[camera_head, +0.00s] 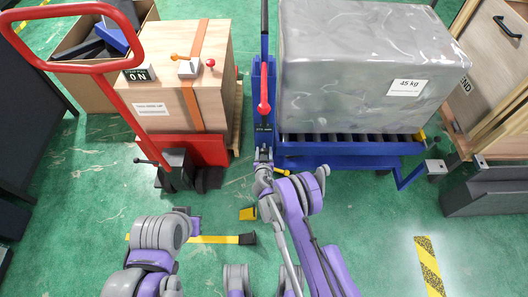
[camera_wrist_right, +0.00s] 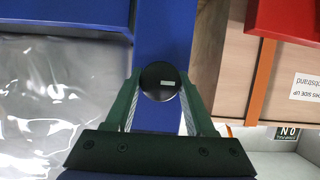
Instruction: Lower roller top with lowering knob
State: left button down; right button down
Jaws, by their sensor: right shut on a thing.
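The roller top (camera_head: 345,148) is a blue frame with dark rollers at the right of the head view. A grey wrapped load (camera_head: 365,65) marked 45 kg rests on it. A blue post (camera_head: 257,75) with a red lever (camera_head: 264,97) stands at its left side. In the right wrist view, the round black lowering knob (camera_wrist_right: 160,80) sits against the blue post, between the green fingers of my right gripper (camera_wrist_right: 160,98). This gripper is shut on the knob; it is small in the head view (camera_head: 263,153).
A red-handled truck (camera_head: 205,150) carrying a wooden crate (camera_head: 185,100) stands on the left. An open cardboard box (camera_head: 95,90) is behind it.

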jog(key=n+h+b, duration=0.2)
jog(key=shift+a+f+n, duration=0.15)
jog(key=shift+n, duration=0.25)
jog(key=n+h+b, duration=0.1)
jog(key=n+b, duration=0.2)
jog(key=shift+a+f+t+h, duration=0.1)
jog(key=shift+t+h, duration=0.2)
jog(key=shift+h, duration=0.1)
jog(key=n+t+h+b, duration=0.1)
jog(key=n+h+b, duration=0.1)
jog(key=n+b, duration=0.2)
jog(key=shift+f, duration=0.1)
jog(key=shift+n+t+h+b, duration=0.5)
jog(key=shift+n+t+b, duration=0.2)
jog(key=shift+n+b, duration=0.8)
jog(key=shift+n, duration=0.3)
jog(key=shift+c, duration=1.4)
grip_release()
